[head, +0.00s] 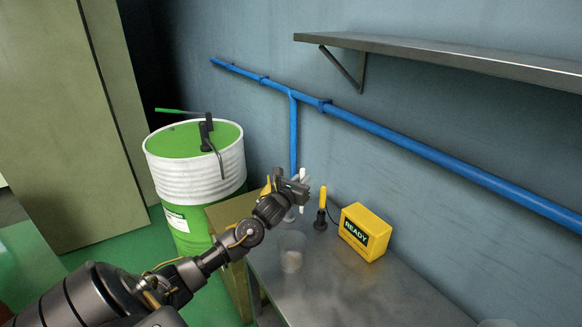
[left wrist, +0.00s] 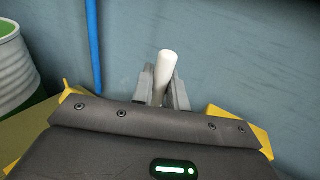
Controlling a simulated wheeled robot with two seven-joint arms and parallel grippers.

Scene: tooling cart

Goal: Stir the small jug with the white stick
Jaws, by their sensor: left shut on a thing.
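My left gripper (head: 298,186) is shut on the white stick (head: 302,177) over the far left part of the grey cart top. In the left wrist view the white stick (left wrist: 167,66) stands up between the two fingers of my left gripper (left wrist: 162,84). A clear small jug (head: 291,250) stands on the cart top, nearer the front than the gripper, with something pale low inside it. The stick is apart from this jug, behind and above it. Another clear rounded thing, partly hidden, shows just below the gripper. My right gripper is not in view.
A yellow READY box (head: 365,232) and a yellow-handled tool (head: 322,207) stand on the grey cart top (head: 345,285). A white and green drum (head: 195,170) is behind at left. A shelf (head: 450,60) and blue pipe (head: 400,139) run along the wall. The cart's front is clear.

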